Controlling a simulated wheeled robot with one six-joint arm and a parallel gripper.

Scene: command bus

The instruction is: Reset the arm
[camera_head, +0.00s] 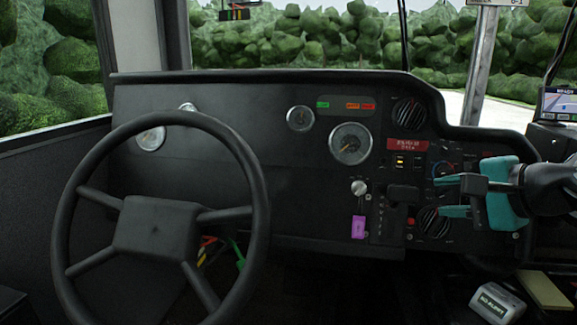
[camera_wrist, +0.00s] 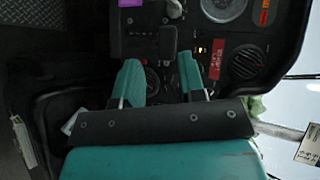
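My gripper (camera_head: 450,197) is at the right of the head view, in front of the right part of the black dashboard (camera_head: 240,120). Its two teal fingers point left toward the panel and stand apart, with nothing visible between them. In the wrist view my gripper (camera_wrist: 160,85) also shows its fingers apart, with dashboard knobs and switches behind the gap. My dark arm reaches in from the right edge of the head view. Whether the fingertips touch the panel I cannot tell.
A large steering wheel (camera_head: 155,225) stands at the left. A small labelled box (camera_head: 497,303) lies at the lower right, beside a yellowish pad (camera_head: 543,290).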

